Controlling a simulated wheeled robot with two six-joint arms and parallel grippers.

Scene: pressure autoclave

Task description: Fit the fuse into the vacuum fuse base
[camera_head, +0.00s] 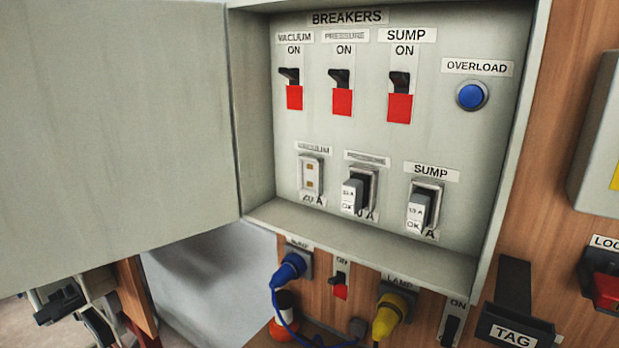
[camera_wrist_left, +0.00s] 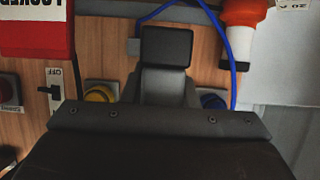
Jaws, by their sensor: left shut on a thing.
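The vacuum fuse base (camera_head: 311,177) is the left one of the lower row in the open breaker box. It is empty, with its two contacts bare and a 20 A label under it. My left gripper (camera_wrist_left: 165,88) shows in the left wrist view, shut on a dark grey block (camera_wrist_left: 167,48), which looks like the fuse from behind. Its label side is hidden. In the head view I cannot make out this gripper or the block. My right gripper is in neither view.
The pressure fuse (camera_head: 353,193) and sump fuse (camera_head: 421,208) sit in their bases. The box door (camera_head: 115,130) stands open at left. Below are a blue plug (camera_head: 288,269), a yellow plug (camera_head: 388,316) and a TAG holder (camera_head: 514,330). A blue cable (camera_wrist_left: 229,50) hangs near the gripper.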

